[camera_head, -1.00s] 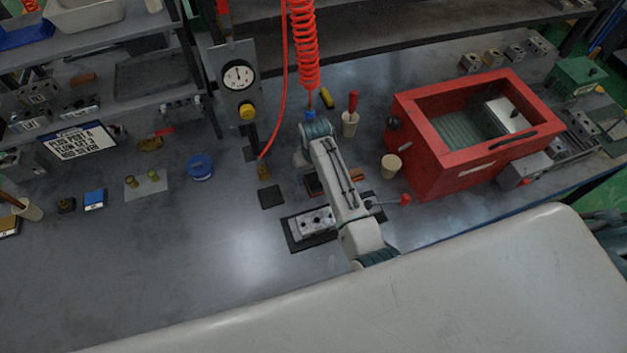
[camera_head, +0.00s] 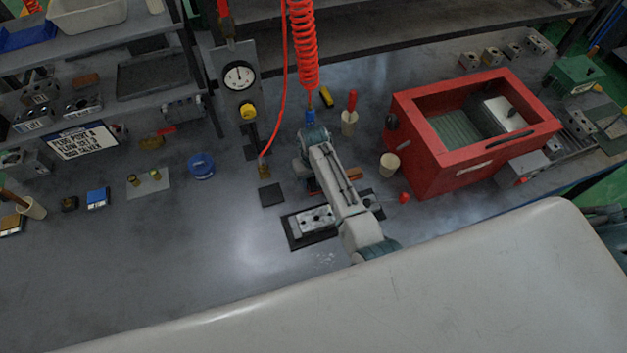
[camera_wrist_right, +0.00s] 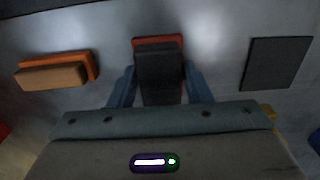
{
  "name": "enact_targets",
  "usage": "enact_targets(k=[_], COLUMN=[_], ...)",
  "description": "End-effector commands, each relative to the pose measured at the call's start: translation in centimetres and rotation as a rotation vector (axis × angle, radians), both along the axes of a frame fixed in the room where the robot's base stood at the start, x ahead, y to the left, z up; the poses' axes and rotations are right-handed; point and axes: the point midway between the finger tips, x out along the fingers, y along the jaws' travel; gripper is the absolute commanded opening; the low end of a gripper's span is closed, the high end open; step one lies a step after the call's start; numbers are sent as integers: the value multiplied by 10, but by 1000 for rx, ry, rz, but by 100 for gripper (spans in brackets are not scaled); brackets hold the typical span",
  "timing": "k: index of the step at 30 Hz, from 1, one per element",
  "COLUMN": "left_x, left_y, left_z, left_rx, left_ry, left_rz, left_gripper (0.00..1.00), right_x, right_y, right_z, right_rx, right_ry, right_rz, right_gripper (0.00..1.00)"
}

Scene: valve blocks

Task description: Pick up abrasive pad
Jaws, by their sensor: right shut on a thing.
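My right gripper (camera_wrist_right: 160,86) is shut on a dark block, which I take to be the abrasive pad (camera_wrist_right: 159,72). In the right wrist view the pad stands between the two blue fingers, with a red holder (camera_wrist_right: 158,42) showing just behind its far edge. I cannot tell whether the pad is clear of this holder. My left gripper is not in view.
A tan block on an orange base (camera_wrist_right: 54,73) lies left of the gripper in the wrist view, a flat black mat (camera_wrist_right: 276,64) right. In the head view a valve block (camera_head: 314,220) sits on a dark plate near my arm. A red open box (camera_head: 455,165) stands right.

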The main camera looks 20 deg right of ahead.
Motion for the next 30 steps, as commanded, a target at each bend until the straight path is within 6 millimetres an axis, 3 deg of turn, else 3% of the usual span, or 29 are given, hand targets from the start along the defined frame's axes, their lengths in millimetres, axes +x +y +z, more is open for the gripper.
enact_targets(k=[8, 13, 21, 30], left_x=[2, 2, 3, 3], left_y=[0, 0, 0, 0], left_z=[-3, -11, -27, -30], left_rx=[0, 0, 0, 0], left_ry=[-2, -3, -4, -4], left_rz=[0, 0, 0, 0], left_gripper=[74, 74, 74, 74], right_x=[1, 1, 1, 0], right_y=[0, 1, 0, 0], right_z=[8, 30, 81, 100], right_rx=[1, 1, 0, 1], right_ry=[-3, -4, -5, 1], right_rz=[0, -1, 0, 0], right_gripper=[22, 22, 22, 22])
